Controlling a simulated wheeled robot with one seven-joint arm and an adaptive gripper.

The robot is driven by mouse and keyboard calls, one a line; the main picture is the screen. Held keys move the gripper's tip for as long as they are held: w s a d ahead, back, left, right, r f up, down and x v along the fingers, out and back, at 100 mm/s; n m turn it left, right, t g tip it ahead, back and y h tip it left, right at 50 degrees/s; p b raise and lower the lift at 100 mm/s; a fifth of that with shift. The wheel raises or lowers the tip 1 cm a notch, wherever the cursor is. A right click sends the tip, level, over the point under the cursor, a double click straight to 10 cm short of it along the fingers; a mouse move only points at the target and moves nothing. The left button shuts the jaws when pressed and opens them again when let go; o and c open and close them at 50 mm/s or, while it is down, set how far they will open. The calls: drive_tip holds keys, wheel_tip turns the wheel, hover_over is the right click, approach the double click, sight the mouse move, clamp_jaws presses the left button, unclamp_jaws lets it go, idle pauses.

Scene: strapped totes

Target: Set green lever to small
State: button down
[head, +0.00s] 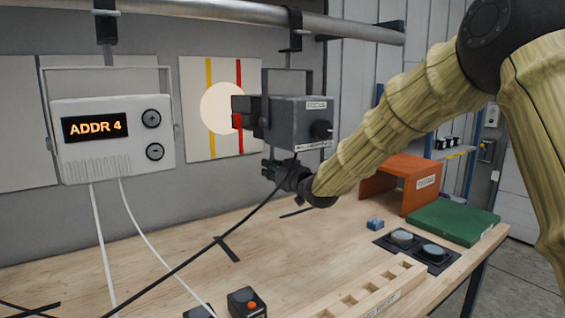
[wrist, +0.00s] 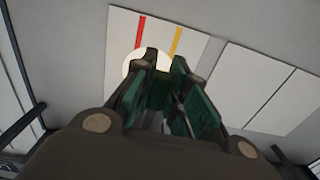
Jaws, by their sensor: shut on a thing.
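A dark grey lamp (head: 298,118) marked FOCUS hangs from the overhead pipe. My gripper (head: 268,168) is just below it, pointing left toward the wall. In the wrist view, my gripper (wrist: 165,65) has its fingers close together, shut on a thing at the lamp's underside. Dark green surfaces show on and between the fingers; I cannot tell finger pads from the green lever. The lever is not clear in the head view. A pale round light spot (head: 218,108) lies on the white wall panel (head: 195,145), between and partly over yellow and red strips.
A white box (head: 115,160) reading ADDR 4 hangs at the left, with cables down to the wooden bench (head: 190,240). An orange stand (head: 395,185), a green mat (head: 455,222), a slotted wooden block (head: 370,290) and a button box (head: 247,302) are on the bench.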

drive_tip(key=shift+s+a+r+m+p, duration=0.2)
drive_tip(key=shift+s+a+r+m, duration=0.3)
drive_tip(key=shift+a+m, duration=0.25)
drive_tip(key=shift+s+a+r+m+p, duration=0.2)
drive_tip(key=shift+s+a+r+m, duration=0.2)
drive_tip(key=shift+a+m, duration=0.3)
drive_tip(key=shift+s+a+r+m+p, duration=0.2)
drive_tip(key=shift+s+a+r+m, duration=0.2)
drive_tip(key=shift+s+a+m, duration=0.25)
drive_tip(key=shift+w, duration=0.1)
drive_tip(key=c, duration=1.5)
unclamp_jaws()
drive_tip(key=shift+f, duration=0.1)
drive_tip(key=shift+c, duration=0.2)
drive_tip(key=shift+o, duration=0.8)
drive_tip(key=shift+d, duration=0.1)
drive_tip(key=v, duration=1.2)
drive_tip(key=shift+f, duration=0.25)
